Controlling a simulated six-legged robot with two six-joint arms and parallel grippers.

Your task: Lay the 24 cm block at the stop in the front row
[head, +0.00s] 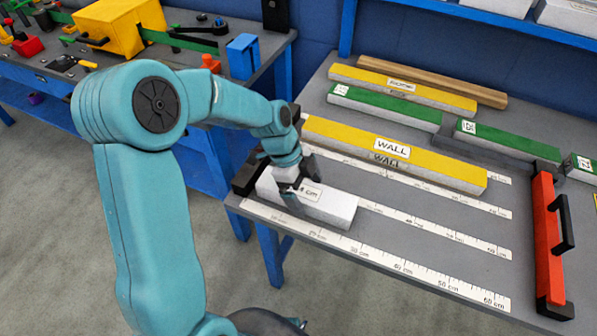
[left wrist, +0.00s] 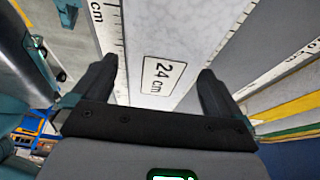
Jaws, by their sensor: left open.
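The 24 cm block (head: 338,209) is white and lies flat on the grey bench, between the front ruler strip (head: 405,265) and the second strip (head: 430,224). In the left wrist view its label (left wrist: 164,76) reads 24 cm. A black stop (head: 246,176) stands at the left end of the rows, close to the block's left end; the gripper partly hides that end, so I cannot tell if they touch. My left gripper (head: 290,188) is open over the block's left part, its fingers on either side of it. My right gripper is not in view.
A yellow WALL panel (head: 440,168) lies in the row behind. Green blocks (head: 385,107), another yellow panel and a wooden strip lie further back. A red bar with a black handle (head: 546,240) stands at the right. The front row right of the block is clear.

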